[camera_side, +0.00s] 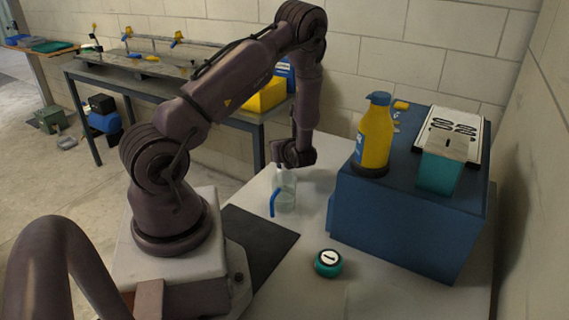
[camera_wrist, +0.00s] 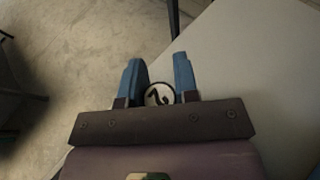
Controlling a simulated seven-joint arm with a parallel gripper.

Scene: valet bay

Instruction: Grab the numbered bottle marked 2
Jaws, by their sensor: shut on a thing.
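The bottle marked 2 shows in the wrist view as a round white cap label with a black 2 (camera_wrist: 159,95) between my two blue fingers. In the side view a clear, pale bottle (camera_side: 287,192) stands upright under my wrist at the pale table. My gripper (camera_side: 277,208) is around it, pointing down, with one blue finger in front of it; the other finger is hidden. In the wrist view my gripper (camera_wrist: 159,62) is shut on the bottle. I cannot tell whether the bottle's base touches the table.
A teal round thing marked 1 (camera_side: 328,263) sits on the table at the front. A blue box (camera_side: 400,225) at right bears a yellow bottle (camera_side: 375,135), a teal block (camera_side: 438,172) and a white board (camera_side: 468,128). A dark mat (camera_side: 258,240) lies left of it.

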